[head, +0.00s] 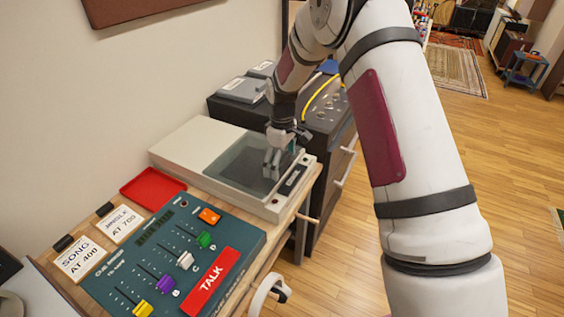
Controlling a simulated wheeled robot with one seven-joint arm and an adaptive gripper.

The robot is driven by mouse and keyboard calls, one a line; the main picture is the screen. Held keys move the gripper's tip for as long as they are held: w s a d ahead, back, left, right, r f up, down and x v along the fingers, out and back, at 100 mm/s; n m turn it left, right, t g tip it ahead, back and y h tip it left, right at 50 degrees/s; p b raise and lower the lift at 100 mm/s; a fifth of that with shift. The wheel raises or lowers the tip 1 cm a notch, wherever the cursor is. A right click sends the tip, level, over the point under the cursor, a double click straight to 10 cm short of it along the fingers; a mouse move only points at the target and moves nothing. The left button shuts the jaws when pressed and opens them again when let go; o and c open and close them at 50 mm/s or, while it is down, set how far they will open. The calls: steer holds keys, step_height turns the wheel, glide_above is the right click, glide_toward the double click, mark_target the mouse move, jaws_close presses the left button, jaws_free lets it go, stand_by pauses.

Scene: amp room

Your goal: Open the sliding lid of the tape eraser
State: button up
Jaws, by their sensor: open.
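The tape eraser (181,146) is a low cream box on the wooden bench top, beyond the teal control panel. A dark see-through lid (232,158) covers the middle of its top. I cannot tell whether the lid has slid at all. A dark strip (293,179) lies along the eraser's right end. My gripper (272,164) is open and points down over the right part of the lid. I cannot tell whether its fingers touch the lid. The gripper and wrist hide part of the lid's far right side.
The teal panel (235,243) with coloured sliders and a red TALK button stands in front. A red tray (153,188) and two labelled cards lie left of it. A dark cabinet (322,128) with grey boxes is behind. Open wooden floor (519,155) lies to the right.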

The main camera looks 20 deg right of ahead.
steer(key=c, duration=1.7)
steer(key=s+d+p, duration=0.7)
steer(key=s+d, duration=0.9)
steer(key=shift+s+d+p, duration=0.25)
steer(key=shift+s+p, duration=0.05)
steer(key=shift+p, duration=0.1)
steer(key=o, duration=1.7)
step_height(320, 180, up, 12)
